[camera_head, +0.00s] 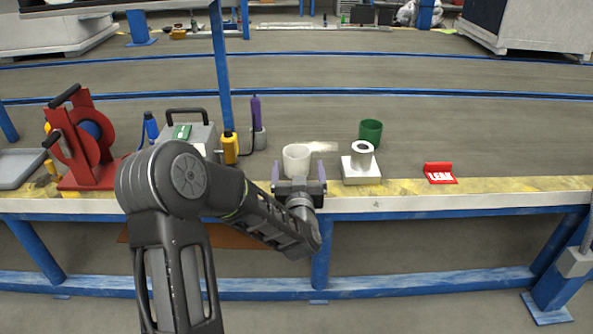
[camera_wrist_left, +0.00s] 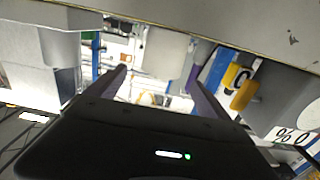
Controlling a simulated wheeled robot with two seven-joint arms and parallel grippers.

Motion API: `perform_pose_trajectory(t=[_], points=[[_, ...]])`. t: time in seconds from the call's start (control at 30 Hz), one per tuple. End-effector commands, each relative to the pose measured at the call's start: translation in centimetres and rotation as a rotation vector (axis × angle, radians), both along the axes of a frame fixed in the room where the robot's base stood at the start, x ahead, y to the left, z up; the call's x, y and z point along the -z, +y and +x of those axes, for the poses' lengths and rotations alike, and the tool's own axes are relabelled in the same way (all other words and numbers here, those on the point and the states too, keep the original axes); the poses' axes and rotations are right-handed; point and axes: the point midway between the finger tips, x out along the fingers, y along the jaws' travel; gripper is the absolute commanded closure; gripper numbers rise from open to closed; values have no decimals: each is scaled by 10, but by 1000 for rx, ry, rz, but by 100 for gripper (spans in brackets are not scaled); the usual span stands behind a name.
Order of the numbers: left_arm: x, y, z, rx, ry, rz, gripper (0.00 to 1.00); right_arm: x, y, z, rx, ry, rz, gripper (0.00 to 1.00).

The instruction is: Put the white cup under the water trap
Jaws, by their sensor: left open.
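The white cup (camera_head: 296,158) stands upright near the front edge of the bench; it also shows in the left wrist view (camera_wrist_left: 165,52), beyond and between the fingers. My left gripper (camera_head: 299,174) is open and empty on the near side of the cup, its two fingers apart in line with the cup's sides. The fingers also show in the left wrist view (camera_wrist_left: 158,78); I cannot tell whether they touch the cup. A white block with an upright round spool-like top (camera_head: 361,165) stands just right of the cup. I cannot tell which thing is the water trap. My right gripper is not in view.
A green cup (camera_head: 371,132) stands behind the white block, and a red LEAK sign (camera_head: 440,173) to its right. Left of the cup are a purple cylinder (camera_head: 256,112), a yellow device (camera_head: 230,148) and a red reel (camera_head: 85,140).

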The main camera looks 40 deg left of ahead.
Motion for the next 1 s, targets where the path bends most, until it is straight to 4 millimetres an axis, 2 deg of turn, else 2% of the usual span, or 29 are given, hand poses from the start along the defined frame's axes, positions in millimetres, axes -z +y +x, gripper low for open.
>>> perform_pose_trajectory(t=[0.33,0.6,1.0], points=[[-2,3,1,-6,-4,4,9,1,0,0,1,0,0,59],[0,17,19,-6,-3,4,9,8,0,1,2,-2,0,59],[1,22,25,-6,-3,4,9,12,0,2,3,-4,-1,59]])
